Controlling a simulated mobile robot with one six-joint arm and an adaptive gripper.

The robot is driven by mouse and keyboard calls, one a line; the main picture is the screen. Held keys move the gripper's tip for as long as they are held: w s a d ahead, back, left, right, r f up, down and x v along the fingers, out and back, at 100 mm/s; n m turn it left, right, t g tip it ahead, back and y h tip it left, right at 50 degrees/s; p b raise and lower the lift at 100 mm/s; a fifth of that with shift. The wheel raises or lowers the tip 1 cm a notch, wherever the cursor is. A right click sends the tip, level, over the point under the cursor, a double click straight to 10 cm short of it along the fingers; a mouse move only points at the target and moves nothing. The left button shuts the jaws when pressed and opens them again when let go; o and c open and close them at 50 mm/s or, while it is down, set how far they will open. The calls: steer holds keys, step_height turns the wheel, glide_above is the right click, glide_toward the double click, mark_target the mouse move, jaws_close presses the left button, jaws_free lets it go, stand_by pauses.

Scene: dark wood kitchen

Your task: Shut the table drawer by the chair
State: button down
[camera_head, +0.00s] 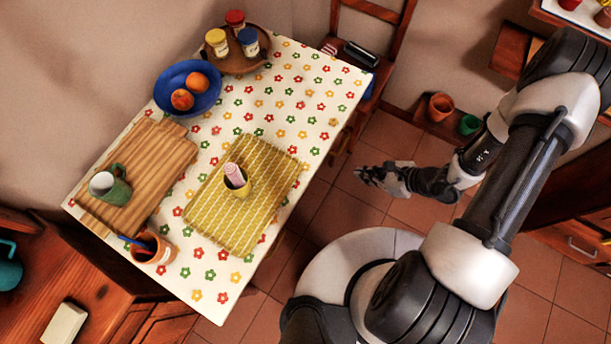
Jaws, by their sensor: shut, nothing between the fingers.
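The table (318,66) has a flower-patterned cloth, and its right edge faces my arm. The wooden chair (388,78) stands at the table's top right corner. A reddish wooden part (342,147) shows just past the table's right edge near the chair. It looks like the drawer, partly hidden under the tabletop, and I cannot tell how far it is open. My gripper (366,177) is shut and empty. In the picture it lies right of the table edge, a little below and right of that wooden part, and apart from it.
On the table are a blue bowl with fruit (190,107), a round tray with jars (260,62), a cutting board (165,165), and a yellow mat (220,220) with a cup. Pots (440,106) stand by the wall. Tiled floor (400,130) is open around my gripper.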

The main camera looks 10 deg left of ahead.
steer(key=a+r+b+x, duration=0.1)
steer(key=b+x, duration=0.3)
steer(key=x, duration=0.8)
steer(key=shift+w+a+r, duration=0.15)
steer(key=shift+w+a, duration=0.25)
steer(key=shift+a, duration=0.3)
steer(key=shift+a, duration=0.1)
